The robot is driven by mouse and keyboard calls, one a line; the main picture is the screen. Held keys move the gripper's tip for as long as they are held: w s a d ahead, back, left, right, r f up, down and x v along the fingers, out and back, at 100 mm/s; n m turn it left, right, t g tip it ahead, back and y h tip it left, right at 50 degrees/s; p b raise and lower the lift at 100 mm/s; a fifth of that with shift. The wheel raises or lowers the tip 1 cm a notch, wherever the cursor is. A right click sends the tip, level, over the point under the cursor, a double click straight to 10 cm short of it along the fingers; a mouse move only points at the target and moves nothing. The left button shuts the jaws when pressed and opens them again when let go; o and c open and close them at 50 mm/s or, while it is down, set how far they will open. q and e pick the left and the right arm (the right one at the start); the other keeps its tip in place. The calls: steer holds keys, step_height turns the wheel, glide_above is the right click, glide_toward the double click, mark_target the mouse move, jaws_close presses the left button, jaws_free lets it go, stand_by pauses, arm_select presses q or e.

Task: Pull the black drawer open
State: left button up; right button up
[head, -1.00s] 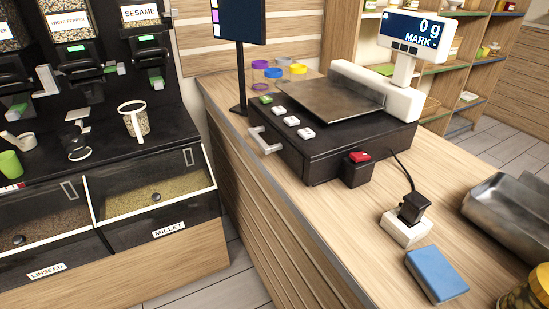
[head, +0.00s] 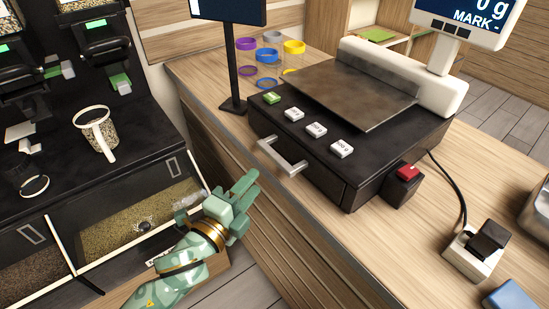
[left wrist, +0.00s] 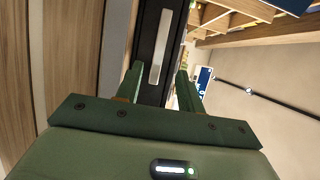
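The black drawer (head: 322,182) is a box on the wooden counter with the scale on top of it. Its silver bar handle (head: 283,158) is on the front that faces left, and that front looks flush with the box. My left gripper (head: 244,192) is left of the handle and a little lower, apart from it, beside the counter's edge. In the left wrist view the two green fingers (left wrist: 158,75) stand apart with nothing between them. The handle (left wrist: 160,48) shows beyond the gap, on the black front (left wrist: 147,30). My right gripper is not in view.
Weight buttons or blocks (head: 317,129) lie along the drawer's top. A black screen stand (head: 234,70) rises behind the handle. A red switch box (head: 404,178) and a socket (head: 473,250) are to the right. Grain bins (head: 125,225) stand left across a narrow gap.

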mark_target(273, 160)
arm_select(q)
steer(key=b+x, duration=0.2)
steer(key=x, duration=0.8)
steer(key=shift+w+f, duration=0.1)
steer(key=shift+w, duration=0.1)
jaws_close()
